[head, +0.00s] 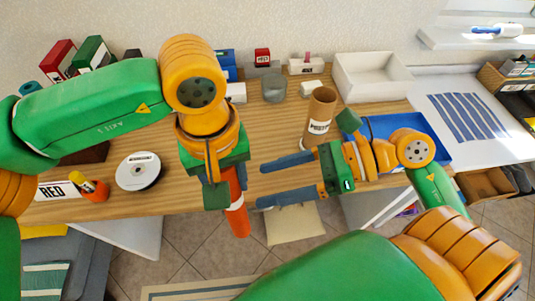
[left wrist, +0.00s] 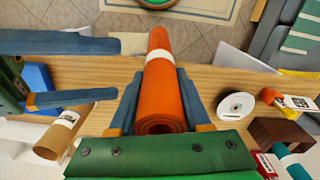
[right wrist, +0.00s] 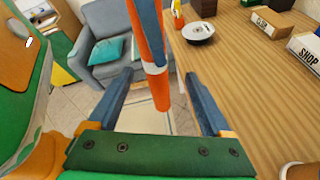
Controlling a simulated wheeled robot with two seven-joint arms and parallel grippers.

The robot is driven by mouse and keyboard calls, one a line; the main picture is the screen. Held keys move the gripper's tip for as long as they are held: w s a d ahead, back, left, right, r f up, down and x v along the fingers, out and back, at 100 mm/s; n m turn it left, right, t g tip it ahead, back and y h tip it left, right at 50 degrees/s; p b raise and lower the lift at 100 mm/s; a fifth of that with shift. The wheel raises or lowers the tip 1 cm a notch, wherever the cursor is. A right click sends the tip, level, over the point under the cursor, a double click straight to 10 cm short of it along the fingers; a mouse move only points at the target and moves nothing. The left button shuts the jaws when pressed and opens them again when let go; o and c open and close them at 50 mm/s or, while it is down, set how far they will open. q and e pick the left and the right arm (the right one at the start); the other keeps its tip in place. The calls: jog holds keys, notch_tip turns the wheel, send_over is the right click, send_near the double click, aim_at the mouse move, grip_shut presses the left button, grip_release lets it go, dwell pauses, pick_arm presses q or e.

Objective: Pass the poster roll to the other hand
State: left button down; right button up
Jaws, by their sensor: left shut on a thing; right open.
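The poster roll is an orange tube with a white band (head: 236,203), hanging below my left gripper (head: 222,180) over the table's front edge. In the left wrist view the roll (left wrist: 162,80) sits between the blue fingers, which are shut on it. My right gripper (head: 261,186) is open and empty, its fingers pointing left at the roll, with a small gap. In the right wrist view the roll (right wrist: 158,90) appears between the open fingertips, ahead of the palm; the left fingers partly cover its upper end.
A brown cardboard tube with a label (head: 321,108) stands upright on the wooden table, behind my right gripper. A blue tray (head: 428,130) lies to its right and a white bin (head: 372,77) behind. A disc (head: 139,171) and orange cup (head: 95,190) are at left.

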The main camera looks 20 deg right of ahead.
jog(key=w+a+f+m, duration=0.1)
jog(key=a+m, duration=0.3)
jog(key=m, duration=1.2)
jog(key=w+a+f+m, duration=0.1)
jog(key=a+f+m, duration=0.2)
jog(key=m, duration=1.4)
jog(key=shift+w+a+f+m, duration=0.25)
jog(key=shift+a+f+m, duration=0.1)
jog(key=shift+f, duration=0.25)
grip_shut()
pick_arm(q)
jog(key=shift+c, duration=1.4)
grip_release()
